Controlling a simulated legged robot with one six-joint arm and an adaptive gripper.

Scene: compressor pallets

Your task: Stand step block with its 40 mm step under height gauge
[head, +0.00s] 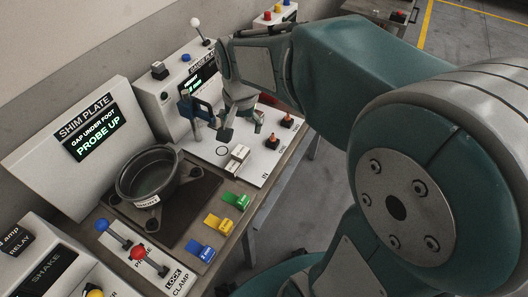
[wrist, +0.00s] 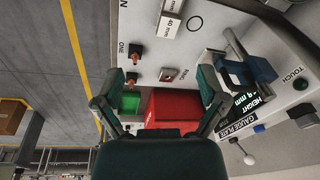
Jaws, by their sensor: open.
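The step block (head: 236,160) is a small pale block on the white gauge plate, beside a printed black circle. In the wrist view, the step block (wrist: 169,18) shows a "40 mm" label and is cut by the top edge. The height gauge (head: 198,108) has a blue body and stands at the plate's back; it also shows in the wrist view (wrist: 248,72). My gripper (head: 241,130) is open and empty above the plate, close to the gauge. In the wrist view, my gripper (wrist: 158,76) has its fingers spread wide, apart from the block.
Two orange-topped pegs (head: 279,133) stand on the plate's right side. A shim plate station with a dark round casting (head: 150,178) is in front left. Green, yellow and blue shims (head: 219,222) lie along the bench edge. A red bin (wrist: 172,107) shows beyond the plate.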

